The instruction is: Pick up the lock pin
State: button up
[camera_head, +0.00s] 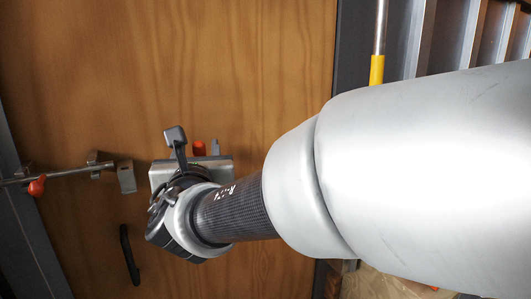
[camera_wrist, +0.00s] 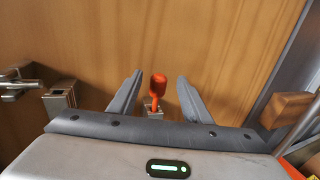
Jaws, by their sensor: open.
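The lock pin (camera_wrist: 158,88) has a bright orange-red handle and stands in front of the brown wooden panel in the wrist view. Its lower end meets a small metal piece (camera_wrist: 153,104), partly hidden by my gripper body. My gripper (camera_wrist: 160,77) is open, with one grey finger on each side of the handle and a visible gap to both. In the head view an orange-red bit of the pin (camera_head: 199,148) shows between the fingers of my gripper (camera_head: 196,140). The rest is hidden by the gripper.
A metal slide bolt (camera_head: 70,175) with an orange-red knob (camera_head: 37,186) lies left on the wooden panel (camera_head: 240,70). A metal catch (camera_head: 126,176) sits between it and my gripper. A black handle (camera_head: 130,255) is below. A wooden block (camera_wrist: 285,109) is at right.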

aim_at(198, 145)
jog(key=x, duration=0.4)
jog(key=shift+f, duration=0.1)
grip_shut()
